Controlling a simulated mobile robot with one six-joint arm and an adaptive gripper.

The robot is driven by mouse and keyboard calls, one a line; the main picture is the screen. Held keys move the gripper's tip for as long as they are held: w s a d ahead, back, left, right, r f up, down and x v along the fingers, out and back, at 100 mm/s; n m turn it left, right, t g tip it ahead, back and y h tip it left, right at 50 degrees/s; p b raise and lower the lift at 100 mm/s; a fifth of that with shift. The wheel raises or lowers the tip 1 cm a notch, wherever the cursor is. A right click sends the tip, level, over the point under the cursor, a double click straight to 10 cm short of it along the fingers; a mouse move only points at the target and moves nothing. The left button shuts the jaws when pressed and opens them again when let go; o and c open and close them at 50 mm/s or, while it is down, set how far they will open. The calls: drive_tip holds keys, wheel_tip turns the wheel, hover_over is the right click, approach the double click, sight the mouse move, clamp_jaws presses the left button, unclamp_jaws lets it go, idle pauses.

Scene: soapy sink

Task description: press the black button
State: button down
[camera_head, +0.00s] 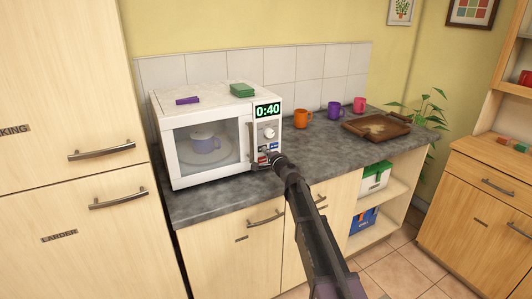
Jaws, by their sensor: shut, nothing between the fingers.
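A white microwave (205,90) stands on the grey counter. Its display (267,110) reads 0:40 in green. Below the display are a round white dial (269,132) and a few small buttons, among them a blue one (273,147) and a red one (263,158). My gripper (270,158) is shut and empty, its tip at the lower part of this button panel. It covers part of the panel. I cannot pick out a black button apart from the dark fingertips, nor tell whether the tip touches the panel. A pale mug (205,142) shows behind the microwave's closed door.
A green block (242,90) and a purple block (188,100) lie on the microwave. Orange (302,118), purple (335,111) and pink (359,105) mugs stand right of it, beside a brown tray (376,136). The counter (315,150) right of the microwave is mostly clear.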

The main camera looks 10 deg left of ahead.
drive_tip(key=shift+w+a+r, duration=0.2)
drive_tip(key=shift+w+a, duration=0.25)
drive_tip(key=shift+w, duration=0.2)
drive_tip(key=v, duration=1.4)
drive_tip(key=shift+s+d, duration=0.25)
drive_tip(key=shift+s, duration=0.1)
